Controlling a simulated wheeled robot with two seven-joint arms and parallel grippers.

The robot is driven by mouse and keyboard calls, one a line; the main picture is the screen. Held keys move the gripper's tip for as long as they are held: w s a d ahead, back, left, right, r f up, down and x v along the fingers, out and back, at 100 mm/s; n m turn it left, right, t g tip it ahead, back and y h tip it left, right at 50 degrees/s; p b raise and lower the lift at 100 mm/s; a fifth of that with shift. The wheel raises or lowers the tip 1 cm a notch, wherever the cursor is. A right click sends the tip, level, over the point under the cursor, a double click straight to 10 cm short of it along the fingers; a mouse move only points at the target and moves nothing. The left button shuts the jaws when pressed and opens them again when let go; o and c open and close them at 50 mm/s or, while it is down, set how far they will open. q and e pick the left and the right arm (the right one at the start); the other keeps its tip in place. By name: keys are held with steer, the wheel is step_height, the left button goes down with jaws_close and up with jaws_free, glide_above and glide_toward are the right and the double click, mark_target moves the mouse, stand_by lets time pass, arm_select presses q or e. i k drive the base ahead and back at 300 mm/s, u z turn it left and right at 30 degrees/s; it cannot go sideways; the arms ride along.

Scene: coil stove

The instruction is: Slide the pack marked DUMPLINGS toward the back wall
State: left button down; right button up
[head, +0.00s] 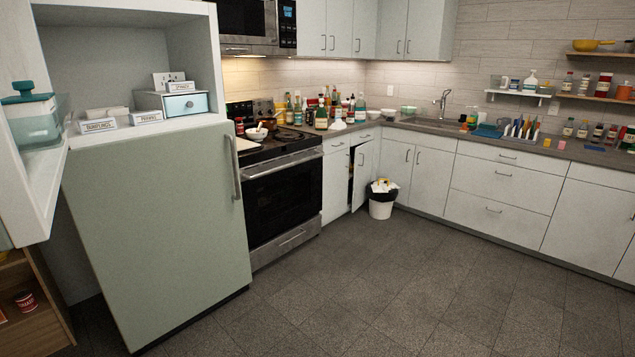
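The pack marked DUMPLINGS (97,126) lies at the front left of the white upper compartment of the pale green fridge, in the head view. Its small white label faces forward near the compartment's front edge. A low whitish thing (105,112) shows just behind the label; I cannot tell whether it is part of the same pack. The back wall (105,65) of the compartment is plain, with bare floor between it and the pack. Neither of my grippers is in view.
A second labelled pack (147,117) sits right of it. A bluish drawer box (187,104) stands behind, with another label (181,86) and a white box (168,79). The open white door at left holds a teal-lidded container (32,115). Grey floor (380,285) is clear.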

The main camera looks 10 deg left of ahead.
mark_target(89, 126)
steer(key=z, duration=0.15)
steer(key=i, duration=2.4)
steer(key=u, duration=0.4)
steer(key=i, duration=1.15)
steer(key=u, duration=0.45)
